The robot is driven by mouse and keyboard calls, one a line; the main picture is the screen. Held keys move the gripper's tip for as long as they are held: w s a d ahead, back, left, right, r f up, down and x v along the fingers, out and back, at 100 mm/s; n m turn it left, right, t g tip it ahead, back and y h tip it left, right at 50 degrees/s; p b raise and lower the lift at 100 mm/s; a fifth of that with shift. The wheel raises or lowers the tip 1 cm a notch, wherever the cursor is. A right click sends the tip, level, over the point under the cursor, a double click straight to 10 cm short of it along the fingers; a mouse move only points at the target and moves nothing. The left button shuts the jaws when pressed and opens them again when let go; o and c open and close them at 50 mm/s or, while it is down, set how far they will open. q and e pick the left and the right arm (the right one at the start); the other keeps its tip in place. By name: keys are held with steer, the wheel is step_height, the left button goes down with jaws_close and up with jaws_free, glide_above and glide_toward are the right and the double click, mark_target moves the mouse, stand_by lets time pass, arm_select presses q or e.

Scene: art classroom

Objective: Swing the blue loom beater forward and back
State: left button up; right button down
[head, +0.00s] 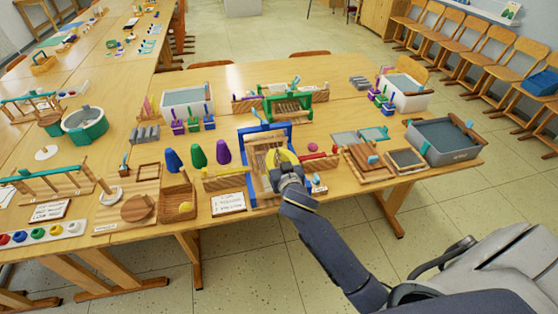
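A blue-framed loom (242,150) with pale wooden parts and threads stands near the front edge of the table. A light blue piece (257,117) sticks up at its back; I cannot tell whether it is part of the beater. My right gripper (284,168) is at the front right of this loom and hides part of it. A yellow shape shows just behind the gripper. The fingers are too small and covered to tell whether they are open, or whether they touch the loom. My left gripper is not in view.
A green loom (287,108) stands behind the blue one. Blue, green and purple cones (197,156) and a wooden box (178,204) are to the left. Wooden frames and a grey tub (443,139) are to the right. A white sign (228,204) lies in front.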

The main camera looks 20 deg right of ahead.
steer(key=shift+w+d+f, duration=0.15)
steer(key=shift+w+f, duration=0.65)
steer(key=shift+f, duration=0.15)
steer(key=shift+w+d+f, duration=0.15)
steer(key=shift+w+f, duration=0.6)
steer(key=shift+f, duration=0.15)
steer(key=shift+w, duration=0.1)
stand_by(0.6)
